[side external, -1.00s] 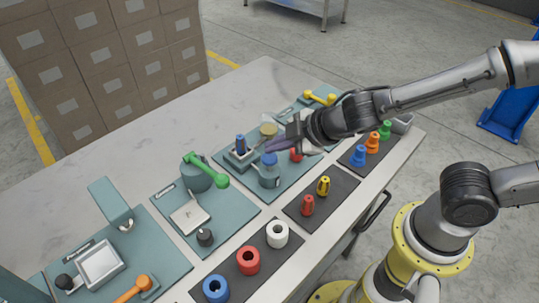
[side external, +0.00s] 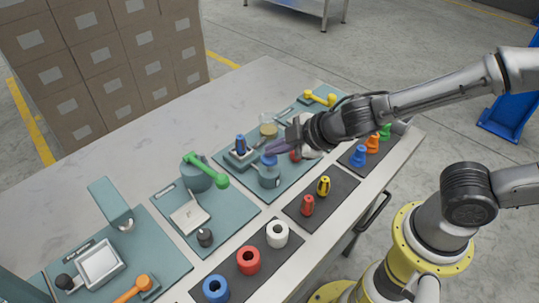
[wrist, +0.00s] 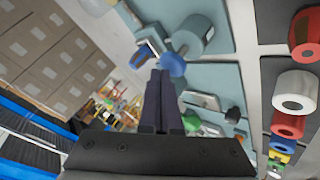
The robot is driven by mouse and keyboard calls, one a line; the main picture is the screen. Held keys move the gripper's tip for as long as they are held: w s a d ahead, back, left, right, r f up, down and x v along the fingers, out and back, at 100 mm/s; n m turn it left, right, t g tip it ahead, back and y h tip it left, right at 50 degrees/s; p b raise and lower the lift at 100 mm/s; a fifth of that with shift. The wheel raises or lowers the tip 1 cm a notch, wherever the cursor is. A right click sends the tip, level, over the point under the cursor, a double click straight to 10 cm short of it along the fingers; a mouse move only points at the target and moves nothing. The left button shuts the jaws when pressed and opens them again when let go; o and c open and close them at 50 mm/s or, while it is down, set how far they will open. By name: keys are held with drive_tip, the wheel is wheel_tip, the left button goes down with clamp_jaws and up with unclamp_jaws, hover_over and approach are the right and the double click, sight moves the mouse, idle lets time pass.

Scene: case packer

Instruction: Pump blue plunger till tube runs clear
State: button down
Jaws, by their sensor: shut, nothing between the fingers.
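The blue plunger (side external: 268,159) tops a grey-blue cylindrical pump body (side external: 269,178) on the middle teal mat. In the wrist view the plunger's round blue head (wrist: 174,65) shows just beyond my fingertips, with the grey pump body (wrist: 196,34) behind it. My gripper (side external: 270,150) is shut and empty, its dark fingers pointing left just over the plunger head. In the wrist view the shut fingers (wrist: 161,74) reach close to the head. I cannot tell whether they touch it. I cannot make out the tube or what is in it.
A blue-topped part (side external: 240,144) on a small stand is close left, and a jar (side external: 268,129) is behind. A red part (side external: 295,155) is partly hidden under my wrist. A green-handled pot (side external: 197,174) is farther left. Red and yellow pieces stand on a dark mat (side external: 325,208) in front.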

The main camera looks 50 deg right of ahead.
sight(275, 158)
drive_tip(key=shift+s+f, duration=0.1)
drive_tip(key=shift+f, duration=1.05)
idle(0.8)
drive_tip(key=shift+r, duration=1.8)
drive_tip(key=shift+r, duration=2.5)
drive_tip(key=shift+d, duration=0.1)
